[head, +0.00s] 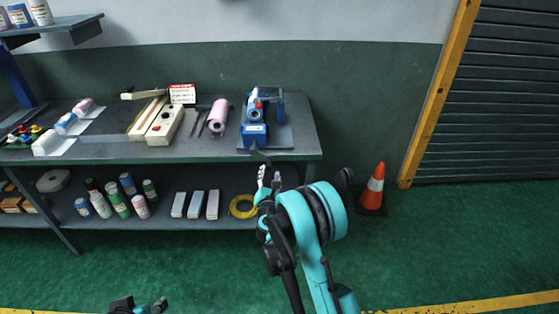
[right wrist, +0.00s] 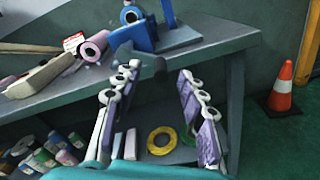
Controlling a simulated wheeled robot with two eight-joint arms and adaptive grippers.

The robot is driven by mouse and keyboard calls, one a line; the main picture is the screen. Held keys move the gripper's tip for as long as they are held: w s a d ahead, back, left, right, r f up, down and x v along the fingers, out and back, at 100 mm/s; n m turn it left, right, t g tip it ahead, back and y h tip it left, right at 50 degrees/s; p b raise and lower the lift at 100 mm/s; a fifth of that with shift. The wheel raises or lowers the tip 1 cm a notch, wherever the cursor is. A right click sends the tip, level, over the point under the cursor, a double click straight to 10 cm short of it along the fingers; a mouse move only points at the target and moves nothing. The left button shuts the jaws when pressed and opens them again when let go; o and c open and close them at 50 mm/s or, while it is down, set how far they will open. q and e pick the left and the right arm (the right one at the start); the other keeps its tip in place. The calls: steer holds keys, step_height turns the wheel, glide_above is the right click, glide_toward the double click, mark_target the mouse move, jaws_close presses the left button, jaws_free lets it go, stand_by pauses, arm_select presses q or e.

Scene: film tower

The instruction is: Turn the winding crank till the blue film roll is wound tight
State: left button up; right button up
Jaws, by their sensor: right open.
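The blue winder (head: 255,132) stands on a dark plate at the right end of the bench. A roll with blue on it (head: 254,106) sits in its frame; how tightly it is wound is too small to tell. The winding crank (right wrist: 150,62) looks like a dark arm and knob reaching out over the bench's front edge. My right gripper (head: 269,176) is open and empty, below and in front of the winder. In the right wrist view its fingers (right wrist: 158,82) are spread, with the crank knob beyond them, apparently untouched. My left gripper (head: 150,305) shows only partly at the bottom edge.
On the bench (head: 290,155) left of the winder are a pink roll (head: 218,115) and a cream sealer (head: 165,123). The lower shelf holds bottles, boxes and a yellow coil (head: 243,207). An orange cone (head: 374,187) stands right of the bench. The floor in front is clear.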

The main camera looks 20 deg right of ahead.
mark_target(269, 169)
steer(key=shift+w+f+n, duration=0.25)
steer(key=shift+f+n, duration=0.25)
steer(key=shift+f, duration=0.1)
steer(key=shift+w+f+n, duration=0.25)
steer(key=shift+f+n, duration=0.25)
steer(key=shift+f, duration=0.05)
steer(key=shift+w+f, duration=0.15)
steer(key=shift+w, duration=0.05)
steer(key=b+x, duration=0.2)
steer(key=x, duration=0.5)
steer(key=shift+w+d, duration=0.15)
steer(key=shift+w, duration=0.05)
arm_select(q)
steer(key=shift+w+d+f, duration=0.15)
steer(key=shift+w+f, duration=0.1)
steer(key=shift+f, duration=0.25)
steer(key=shift+w+d+f, duration=0.15)
steer(key=shift+w+f, duration=0.1)
steer(key=shift+f, duration=0.25)
arm_select(e)
jaws_close()
